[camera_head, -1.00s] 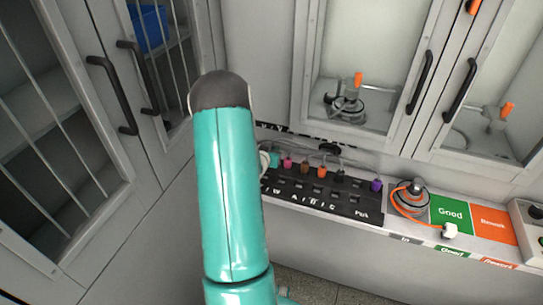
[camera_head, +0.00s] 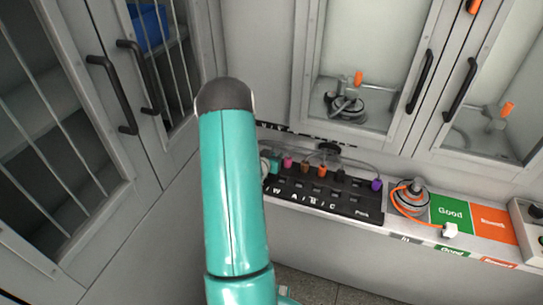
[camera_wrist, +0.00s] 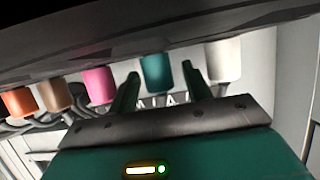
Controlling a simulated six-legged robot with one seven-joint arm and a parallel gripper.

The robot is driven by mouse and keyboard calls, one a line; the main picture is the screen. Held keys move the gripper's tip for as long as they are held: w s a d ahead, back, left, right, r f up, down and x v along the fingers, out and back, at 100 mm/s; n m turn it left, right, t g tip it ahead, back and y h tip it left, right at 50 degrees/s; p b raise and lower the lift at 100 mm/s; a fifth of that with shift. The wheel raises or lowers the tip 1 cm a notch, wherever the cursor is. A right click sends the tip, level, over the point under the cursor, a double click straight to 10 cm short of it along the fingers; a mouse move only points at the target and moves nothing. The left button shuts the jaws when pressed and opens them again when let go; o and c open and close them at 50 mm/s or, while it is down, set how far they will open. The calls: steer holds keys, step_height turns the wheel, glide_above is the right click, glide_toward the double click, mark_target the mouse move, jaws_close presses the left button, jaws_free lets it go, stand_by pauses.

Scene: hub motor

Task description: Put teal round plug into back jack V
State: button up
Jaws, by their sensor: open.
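In the wrist view the teal plug (camera_wrist: 157,73) shows between the two fingers of my gripper (camera_wrist: 160,88). The gripper is open, one finger on each side; I cannot tell whether either touches the plug. The head view hides the gripper behind my arm.
In the wrist view a white plug (camera_wrist: 224,62) is close on the right and a pink plug (camera_wrist: 98,85) close on the left. A hub motor (camera_head: 410,197) with an orange cable sits right of the board, beside the green Good area (camera_head: 450,211). Cabinet doors stand behind.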

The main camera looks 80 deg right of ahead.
steer(key=v, duration=1.2)
steer(key=shift+r, duration=0.15)
